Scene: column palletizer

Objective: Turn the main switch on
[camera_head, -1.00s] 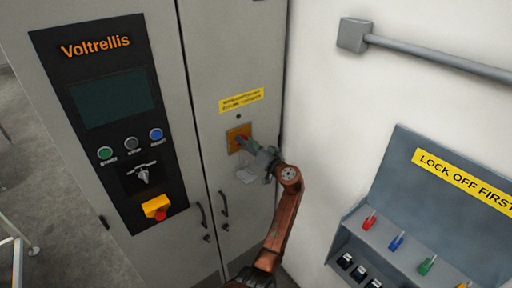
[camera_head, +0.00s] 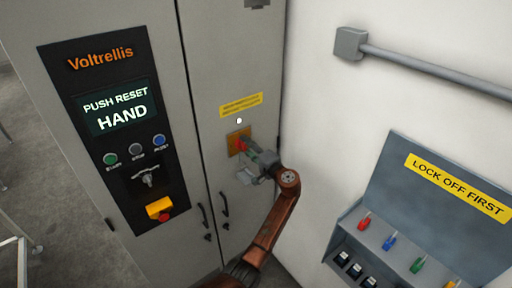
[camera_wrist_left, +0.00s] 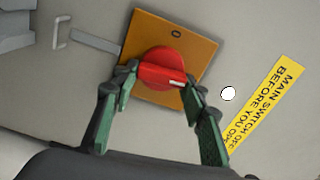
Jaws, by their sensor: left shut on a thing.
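The main switch is a red rotary knob (camera_wrist_left: 158,66) on an orange plate (camera_wrist_left: 150,25) on the right cabinet door. In the head view the knob (camera_head: 241,144) is partly hidden by my left gripper (camera_head: 254,153). In the wrist view my left gripper (camera_wrist_left: 163,84) has its green-padded fingers on either side of the knob, shut on it. The knob's white mark points to the right in that view. A small round lamp (camera_head: 239,121) above the plate glows white. My right gripper is not in view.
The left door's screen (camera_head: 116,108) reads "PUSH RESET HAND". Below it are green, grey and blue buttons, a selector (camera_head: 149,179) and a red stop button on a yellow box (camera_head: 159,208). A lock-off station (camera_head: 420,205) hangs on the right wall.

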